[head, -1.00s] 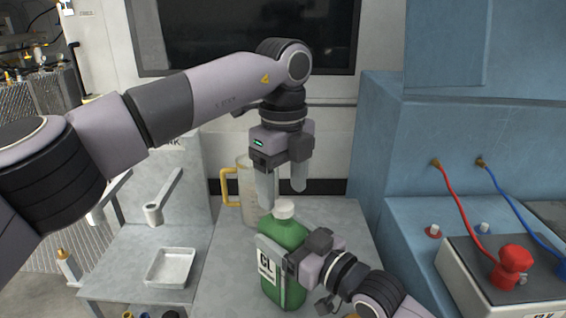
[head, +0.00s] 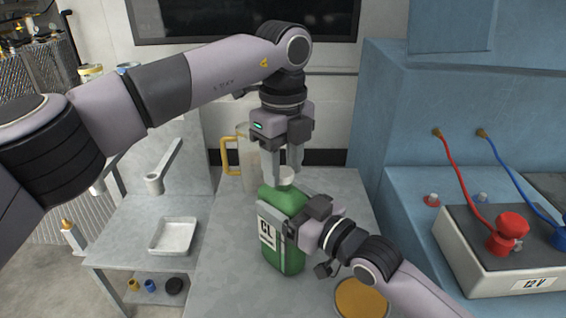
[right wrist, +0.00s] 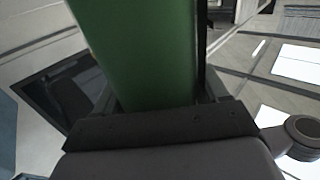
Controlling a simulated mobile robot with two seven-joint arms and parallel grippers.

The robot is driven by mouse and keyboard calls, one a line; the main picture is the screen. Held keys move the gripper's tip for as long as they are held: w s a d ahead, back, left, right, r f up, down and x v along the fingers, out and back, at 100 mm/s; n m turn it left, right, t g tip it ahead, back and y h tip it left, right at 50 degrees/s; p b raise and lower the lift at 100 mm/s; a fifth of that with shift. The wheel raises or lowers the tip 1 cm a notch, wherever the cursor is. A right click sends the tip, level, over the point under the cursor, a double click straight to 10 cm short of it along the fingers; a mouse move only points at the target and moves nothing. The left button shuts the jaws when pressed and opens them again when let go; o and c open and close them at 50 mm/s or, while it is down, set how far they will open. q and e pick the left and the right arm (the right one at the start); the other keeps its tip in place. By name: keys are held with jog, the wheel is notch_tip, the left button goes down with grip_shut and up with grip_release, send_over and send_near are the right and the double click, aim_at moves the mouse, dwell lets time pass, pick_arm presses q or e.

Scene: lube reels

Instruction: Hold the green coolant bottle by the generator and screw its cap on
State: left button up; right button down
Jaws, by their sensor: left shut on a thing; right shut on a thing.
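The green coolant bottle (head: 293,257) with a white "CL" label stands about upright at the grey table, just left of the blue generator housing (head: 385,130). My right gripper (head: 285,225) is shut around the bottle's body from the right. The bottle's green side also fills the middle of the right wrist view (right wrist: 150,50). The white cap (head: 287,176) is at the top of the bottle's neck. My left gripper (head: 288,165) points straight down from above and is shut on the cap. The fingers partly hide the cap, so I cannot tell how far it is threaded.
A clear jug with a yellow handle (head: 230,157) stands close behind the bottle. An orange-topped round thing (head: 360,299) is at the front. A 12 V battery (head: 490,265) with cables stands at right.

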pick_arm(q)
jog(key=m, duration=0.6)
jog(key=shift+m, duration=0.4)
jog(key=m, duration=0.4)
jog(key=shift+m, duration=0.3)
jog(key=m, duration=1)
jog(key=shift+m, duration=0.4)
jog(key=m, duration=0.6)
jog(key=shift+m, duration=0.4)
jog(key=o, duration=1.2)
jog(key=shift+o, duration=0.2)
notch_tip(320, 180, up, 12)
